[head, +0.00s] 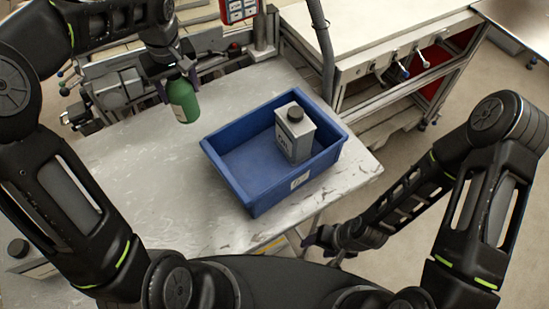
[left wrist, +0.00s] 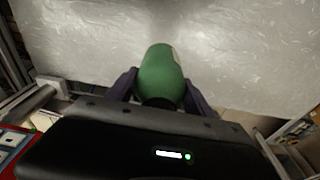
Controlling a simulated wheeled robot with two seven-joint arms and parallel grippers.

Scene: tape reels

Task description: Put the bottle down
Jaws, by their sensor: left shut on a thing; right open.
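A green bottle (head: 183,102) is held by my left gripper (head: 178,88) at the far left part of the table. In the left wrist view the bottle (left wrist: 160,72) sits between the two dark fingers of my left gripper (left wrist: 160,88), which touch its sides. The grey-white table top (left wrist: 90,45) lies beyond the bottle in that view. Whether the bottle's base touches the table cannot be told. My right gripper (head: 322,240) is open and empty, low beside the table's front right corner.
A blue crate (head: 230,187) stands on the table (head: 160,190) right of the bottle, with a grey can (head: 296,138) with a black cap in it. Machinery (head: 120,90) lines the back left edge. The table left of the crate is clear.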

